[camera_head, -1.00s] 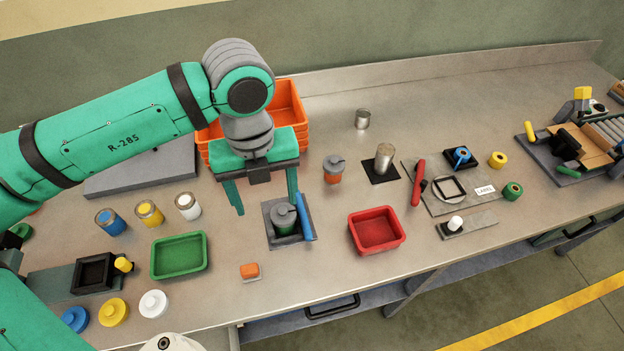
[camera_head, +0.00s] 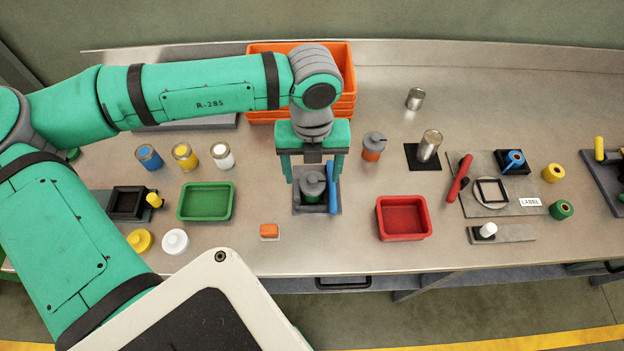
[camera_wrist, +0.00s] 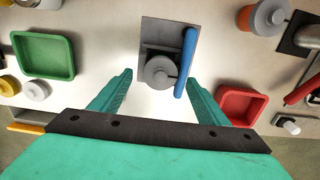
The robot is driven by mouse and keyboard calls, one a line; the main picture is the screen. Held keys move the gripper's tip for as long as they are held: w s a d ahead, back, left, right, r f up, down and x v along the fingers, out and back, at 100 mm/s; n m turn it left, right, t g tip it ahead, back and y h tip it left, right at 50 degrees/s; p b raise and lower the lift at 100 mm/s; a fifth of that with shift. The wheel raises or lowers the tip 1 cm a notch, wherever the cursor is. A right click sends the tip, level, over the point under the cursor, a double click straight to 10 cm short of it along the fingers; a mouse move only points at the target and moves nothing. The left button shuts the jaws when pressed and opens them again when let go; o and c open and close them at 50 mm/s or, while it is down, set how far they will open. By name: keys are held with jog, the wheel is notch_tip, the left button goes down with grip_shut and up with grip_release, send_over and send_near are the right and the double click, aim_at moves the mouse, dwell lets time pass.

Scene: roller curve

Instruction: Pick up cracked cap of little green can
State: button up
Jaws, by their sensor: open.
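The little green can (camera_head: 312,195) stands upright on a dark grey plate (camera_head: 300,209) on the bench. Its grey cap (camera_head: 312,181) is on top, with a dark notch or crack at one side. In the wrist view the cap (camera_wrist: 160,71) lies ahead of my fingers, near the middle, and hides most of the can. A blue bar (camera_wrist: 185,62) stands close to its right. My gripper (camera_head: 313,178) is open and points down over the can, with one finger on each side. It also shows in the wrist view (camera_wrist: 155,95). Nothing is between the fingers that they touch.
A green tray (camera_head: 206,214) is to the left and a red tray (camera_head: 404,233) to the right. An orange can with grey cap (camera_head: 373,147) stands behind right. Orange crates (camera_head: 343,97) are behind my arm. An orange block (camera_head: 269,231) lies in front.

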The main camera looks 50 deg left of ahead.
jog(key=shift+a+f, duration=0.1)
jog(key=shift+f, duration=1)
jog(key=c, duration=1.3)
jog(key=shift+r, duration=0.1)
jog(key=shift+r, duration=0.5)
jog(key=shift+s+a+r, duration=0.7)
jog(key=shift+s+r, duration=1.5)
jog(key=shift+r, duration=0.45)
jog(key=shift+s+a+r, duration=0.7)
jog(key=shift+s+r, duration=1.45)
jog(key=shift+r, duration=0.45)
jog(key=shift+s+a+r, duration=0.7)
jog(key=shift+s+r, duration=1.5)
jog(key=shift+r, duration=0.45)
